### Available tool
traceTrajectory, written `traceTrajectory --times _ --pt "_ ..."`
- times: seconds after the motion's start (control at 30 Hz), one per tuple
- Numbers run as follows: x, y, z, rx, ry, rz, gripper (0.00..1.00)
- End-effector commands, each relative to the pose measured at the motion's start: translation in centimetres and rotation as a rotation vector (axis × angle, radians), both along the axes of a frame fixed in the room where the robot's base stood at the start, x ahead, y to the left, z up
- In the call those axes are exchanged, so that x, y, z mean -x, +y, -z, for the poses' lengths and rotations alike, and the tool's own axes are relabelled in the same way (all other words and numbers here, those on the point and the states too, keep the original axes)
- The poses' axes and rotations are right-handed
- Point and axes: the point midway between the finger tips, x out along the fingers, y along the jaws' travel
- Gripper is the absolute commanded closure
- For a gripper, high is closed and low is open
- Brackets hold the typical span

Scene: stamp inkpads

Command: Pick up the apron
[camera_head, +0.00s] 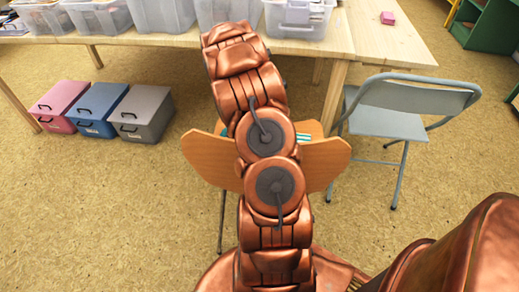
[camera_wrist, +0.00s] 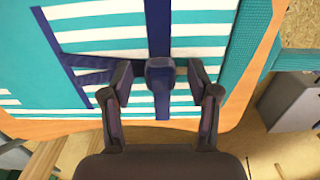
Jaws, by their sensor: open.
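The apron (camera_wrist: 100,33) is teal with white stripes and navy straps, and lies spread on a wooden surface (camera_wrist: 230,122) in the wrist view. In the head view only a small striped bit of it (camera_head: 303,137) shows beside my arm, on the wooden chair (camera_head: 325,165). My gripper (camera_wrist: 160,82) is open over the apron, with a navy strap running between its fingers. A dark rounded piece sits between the fingertips; I cannot tell what it is. The head view hides my gripper behind my arm.
A wooden table (camera_head: 385,45) with clear bins (camera_head: 165,15) stands behind the chair. A grey folding chair (camera_head: 390,110) is at the right. Pink, blue and grey boxes (camera_head: 143,112) stand on the floor at the left. The floor at the front left is clear.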

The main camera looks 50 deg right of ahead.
Motion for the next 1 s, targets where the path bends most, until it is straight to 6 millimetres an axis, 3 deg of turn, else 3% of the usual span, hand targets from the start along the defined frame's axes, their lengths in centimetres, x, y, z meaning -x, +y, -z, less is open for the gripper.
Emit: traceTrajectory --times 0.2,0.77,1.0 --pt "-0.04 0.01 0.02 0.000 -0.001 0.000 0.41" --pt "-0.05 0.01 0.01 0.000 -0.001 0.000 0.99" --pt "-0.05 0.01 0.01 0.000 -0.001 0.000 1.00"
